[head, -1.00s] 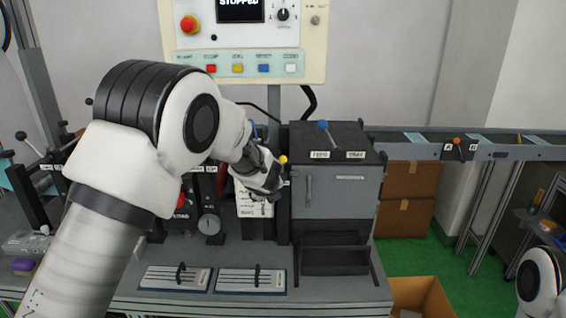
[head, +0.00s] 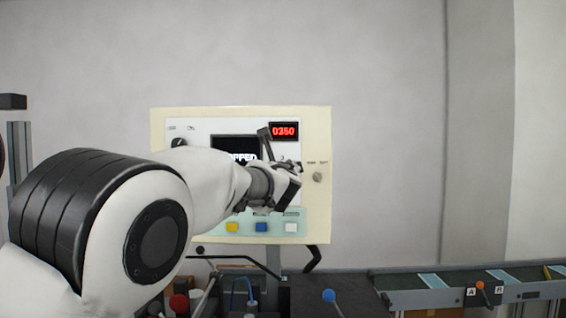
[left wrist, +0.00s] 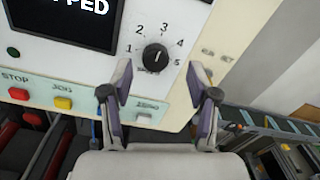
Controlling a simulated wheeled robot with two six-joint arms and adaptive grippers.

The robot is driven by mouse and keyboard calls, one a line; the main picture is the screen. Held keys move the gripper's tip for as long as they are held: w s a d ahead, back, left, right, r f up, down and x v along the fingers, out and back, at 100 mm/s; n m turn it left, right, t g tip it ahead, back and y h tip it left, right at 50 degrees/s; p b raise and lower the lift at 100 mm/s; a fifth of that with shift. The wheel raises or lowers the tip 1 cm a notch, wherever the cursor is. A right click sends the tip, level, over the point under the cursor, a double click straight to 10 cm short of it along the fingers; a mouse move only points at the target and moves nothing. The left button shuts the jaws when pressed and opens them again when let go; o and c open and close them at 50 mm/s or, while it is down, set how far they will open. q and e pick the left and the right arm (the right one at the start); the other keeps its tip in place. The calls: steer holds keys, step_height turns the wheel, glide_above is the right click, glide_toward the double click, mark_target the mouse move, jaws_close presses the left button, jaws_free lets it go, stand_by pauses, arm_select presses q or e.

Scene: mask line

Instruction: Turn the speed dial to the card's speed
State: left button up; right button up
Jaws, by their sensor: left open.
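The speed dial (left wrist: 155,57) is a black knob on the white control panel (head: 322,150), ringed by the numbers 1 to 5 in the left wrist view. A pale mark on the knob points up and slightly right, toward about 3 or 4; I cannot read it exactly. My left gripper (left wrist: 160,82) is open, its two purple-padded fingers just below the dial in that view, with nothing between them. In the head view my left gripper (head: 282,168) is in front of the panel and hides the dial. The speed card is not visible now. My right gripper is out of view.
A red readout (head: 284,131) shows 0350 above a partly hidden black screen (head: 230,143). Yellow (head: 232,227), blue (head: 261,227) and white (head: 291,228) buttons line the panel's lower strip. A conveyor (head: 410,298) runs to the right. Bare wall surrounds the panel.

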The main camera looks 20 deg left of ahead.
arm_select(q)
steer(key=w, duration=0.2)
steer(key=w+a+f+p, duration=0.1)
steer(key=w+a, duration=0.1)
steer(key=w, duration=0.1)
steer(key=shift+w+f, duration=0.35)
steer(key=shift+s+d+r, duration=0.35)
steer(key=shift+s+r, duration=0.15)
steer(key=shift+s, duration=0.25)
steer(key=c, duration=0.8)
jaws_close()
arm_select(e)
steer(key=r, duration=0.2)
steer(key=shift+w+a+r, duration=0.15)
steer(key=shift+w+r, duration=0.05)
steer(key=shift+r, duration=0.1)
arm_select(q)
steer(key=shift+n, duration=0.3)
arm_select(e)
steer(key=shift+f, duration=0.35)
